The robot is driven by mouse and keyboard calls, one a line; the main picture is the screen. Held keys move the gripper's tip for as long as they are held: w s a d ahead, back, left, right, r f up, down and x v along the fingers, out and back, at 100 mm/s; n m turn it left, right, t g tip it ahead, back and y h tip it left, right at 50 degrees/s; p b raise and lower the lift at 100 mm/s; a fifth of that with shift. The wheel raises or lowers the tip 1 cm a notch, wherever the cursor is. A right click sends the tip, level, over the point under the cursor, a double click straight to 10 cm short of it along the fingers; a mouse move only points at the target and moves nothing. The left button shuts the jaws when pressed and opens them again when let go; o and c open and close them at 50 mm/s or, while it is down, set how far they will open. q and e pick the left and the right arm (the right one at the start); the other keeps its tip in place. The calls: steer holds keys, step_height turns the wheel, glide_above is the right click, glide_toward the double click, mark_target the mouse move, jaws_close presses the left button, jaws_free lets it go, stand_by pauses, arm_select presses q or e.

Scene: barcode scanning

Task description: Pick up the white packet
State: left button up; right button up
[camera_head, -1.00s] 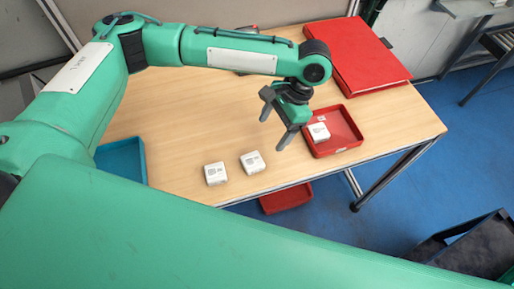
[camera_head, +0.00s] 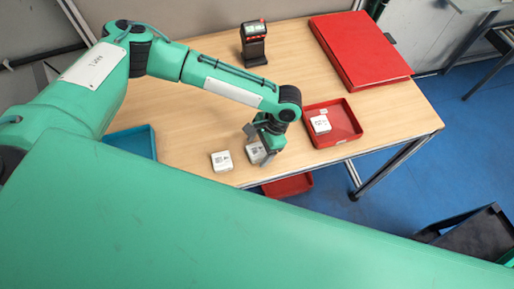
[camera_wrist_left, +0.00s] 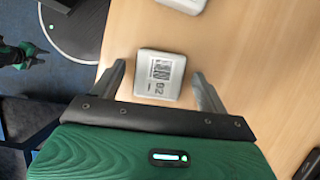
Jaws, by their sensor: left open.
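A white packet (camera_head: 256,153) with a printed label lies on the table below my left gripper (camera_head: 256,147), which partly hides it in the head view. In the left wrist view this packet (camera_wrist_left: 159,76) sits between the two fingers of my open left gripper (camera_wrist_left: 159,85), with a gap on each side. A second white packet (camera_head: 221,161) lies on the table just to the left; a white packet also shows cut off at the top of the left wrist view (camera_wrist_left: 186,4). A third white packet (camera_head: 320,124) lies in the red tray (camera_head: 346,122).
A black and red scanner (camera_head: 254,45) stands at the back of the table. A large red box (camera_head: 362,50) lies at the back right. A blue tray (camera_head: 134,141) is at the left. Another red tray (camera_head: 288,186) sits below the table's front edge.

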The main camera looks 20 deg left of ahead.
arm_select(q)
steer(key=c, duration=1.2)
steer(key=shift+o, duration=0.2)
